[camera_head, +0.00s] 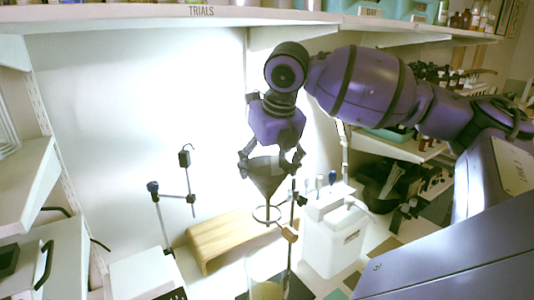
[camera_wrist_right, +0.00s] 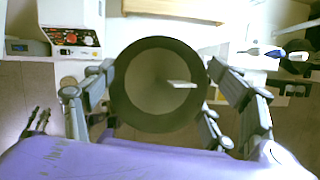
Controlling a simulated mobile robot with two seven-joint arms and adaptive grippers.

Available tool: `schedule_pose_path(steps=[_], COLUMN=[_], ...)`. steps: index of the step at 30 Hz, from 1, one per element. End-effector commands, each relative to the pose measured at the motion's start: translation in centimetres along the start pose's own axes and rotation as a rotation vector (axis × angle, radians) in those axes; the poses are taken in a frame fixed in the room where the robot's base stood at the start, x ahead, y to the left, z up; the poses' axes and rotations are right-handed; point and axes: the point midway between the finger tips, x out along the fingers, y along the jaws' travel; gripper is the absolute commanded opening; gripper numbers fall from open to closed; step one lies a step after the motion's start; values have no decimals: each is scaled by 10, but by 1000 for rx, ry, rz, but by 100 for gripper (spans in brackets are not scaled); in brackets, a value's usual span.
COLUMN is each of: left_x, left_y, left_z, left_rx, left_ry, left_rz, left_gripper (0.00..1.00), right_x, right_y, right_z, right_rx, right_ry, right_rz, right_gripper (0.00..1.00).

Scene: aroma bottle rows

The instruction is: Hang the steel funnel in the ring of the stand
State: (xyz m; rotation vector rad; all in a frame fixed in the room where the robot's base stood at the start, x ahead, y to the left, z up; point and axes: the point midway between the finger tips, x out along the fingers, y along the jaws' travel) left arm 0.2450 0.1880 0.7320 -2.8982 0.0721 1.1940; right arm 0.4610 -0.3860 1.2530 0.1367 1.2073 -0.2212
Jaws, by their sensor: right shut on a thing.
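The steel funnel (camera_head: 266,178) is a grey cone, upright with its wide mouth up. My right gripper (camera_head: 270,164) is shut on it near the rim, with fingers on both sides. The right wrist view looks down into the funnel's round mouth (camera_wrist_right: 150,88) between the fingers. The stand's ring (camera_head: 267,221) is just below the funnel in the head view, joined to an upright rod (camera_head: 291,225). The funnel's narrow end appears right above or at the ring; I cannot tell whether it is inside. My left gripper is not in the head view.
A glass beaker (camera_head: 266,276) with yellowish contents is below the ring. A wooden bench-like riser (camera_head: 228,240) is behind to the left, and a white box with tools (camera_head: 333,242) is close on the right. A shelf (camera_head: 180,20) crosses above.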

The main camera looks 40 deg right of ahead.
Motion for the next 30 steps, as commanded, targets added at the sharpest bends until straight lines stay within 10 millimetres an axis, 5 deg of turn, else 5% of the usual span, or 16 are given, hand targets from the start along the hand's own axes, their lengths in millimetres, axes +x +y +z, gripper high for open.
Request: schedule_pose_path(steps=[18,30], left_x=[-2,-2], left_y=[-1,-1], left_z=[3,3], left_rx=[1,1], left_ry=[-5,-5], left_rz=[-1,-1], left_gripper=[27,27], right_x=[58,79], right_y=[0,1], right_z=[-22,-30], right_rx=[0,0], right_ry=[2,0], right_rz=[-1,0], right_gripper=[36,36])
